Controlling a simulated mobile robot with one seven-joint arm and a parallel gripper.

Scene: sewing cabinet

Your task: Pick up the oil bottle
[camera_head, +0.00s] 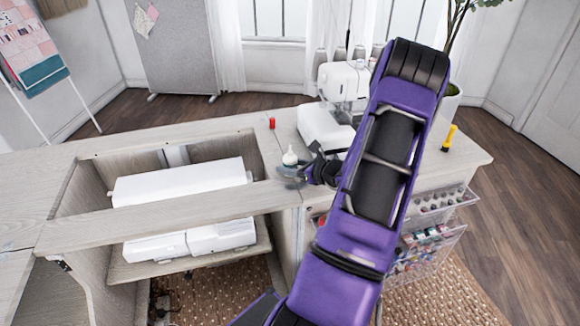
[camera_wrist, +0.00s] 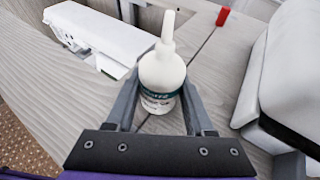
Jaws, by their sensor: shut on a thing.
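The oil bottle (camera_wrist: 161,78) is small and white with a dark green label and a narrow spout. In the wrist view it stands upright between the two fingers of my gripper (camera_wrist: 160,105), which are shut on it. In the head view the bottle (camera_head: 290,157) shows as a small white shape on the cabinet top, left of the sewing machine. My gripper (camera_head: 292,172) is around its lower part there, and my purple arm hides much of the right side. I cannot tell whether the bottle's base touches the tabletop.
A white sewing machine (camera_head: 327,122) stands close to the right of the bottle. A red spool (camera_head: 272,123) is behind it. A yellow object (camera_head: 449,137) stands at the right. The cabinet (camera_head: 75,232) has an open recess at left with white machines inside. Clear drawers (camera_head: 440,205) hang at right.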

